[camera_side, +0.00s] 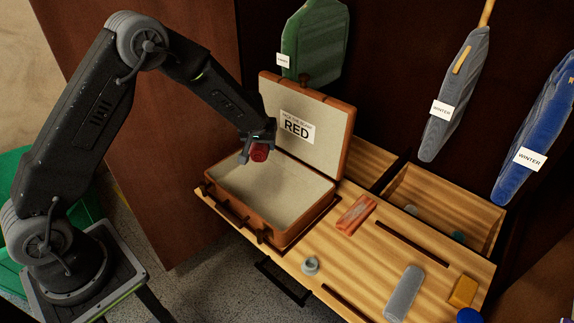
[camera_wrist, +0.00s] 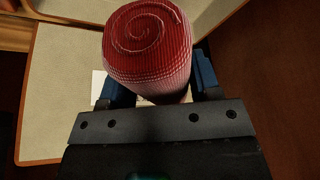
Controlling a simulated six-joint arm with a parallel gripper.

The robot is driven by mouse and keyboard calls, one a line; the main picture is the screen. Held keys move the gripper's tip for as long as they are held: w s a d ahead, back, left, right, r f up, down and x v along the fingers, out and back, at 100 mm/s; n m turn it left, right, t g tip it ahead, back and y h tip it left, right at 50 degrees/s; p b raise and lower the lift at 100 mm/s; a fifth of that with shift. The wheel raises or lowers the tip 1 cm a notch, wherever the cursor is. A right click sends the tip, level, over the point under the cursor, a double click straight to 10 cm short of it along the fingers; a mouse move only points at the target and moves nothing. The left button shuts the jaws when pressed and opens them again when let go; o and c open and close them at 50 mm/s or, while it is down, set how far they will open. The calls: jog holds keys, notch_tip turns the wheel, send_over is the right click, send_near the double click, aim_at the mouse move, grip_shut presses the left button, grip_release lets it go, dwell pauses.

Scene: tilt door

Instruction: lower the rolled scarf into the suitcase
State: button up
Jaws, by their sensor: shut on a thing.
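A red rolled scarf (camera_side: 259,152) is in my gripper (camera_side: 258,143), held above the open suitcase (camera_side: 232,210). In the wrist view the scarf (camera_wrist: 146,45) shows its spiral end, with a paler band lower down. The gripper's jaws (camera_wrist: 160,85) are shut on it, one on each side. The suitcase is brown with a pale lining, and its lid stands open at the back. A label in the lid (camera_side: 296,126) reads RED in large letters; its smaller line is hard to read. The part of the suitcase interior that shows looks empty.
The suitcase stands on a wooden surface (camera_side: 380,270) with a red-orange item (camera_side: 356,214), a grey ring-shaped item (camera_side: 310,266), a grey slab (camera_side: 403,292) and a yellow block (camera_side: 462,291). An open compartment (camera_side: 440,205) lies at the right. Garments hang behind, two labelled WINTER.

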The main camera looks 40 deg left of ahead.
jog(key=shift+s+a, duration=0.1)
jog(key=shift+a, duration=0.3)
jog(key=shift+a+f, duration=0.1)
jog(key=shift+f, duration=0.05)
notch_tip(320, 180, down, 9)
jog(key=shift+f, duration=0.2)
jog(key=shift+w+d, duration=0.4)
jog(key=shift+d, duration=0.35)
dwell(0.4)
jog(key=shift+f, duration=3.1)
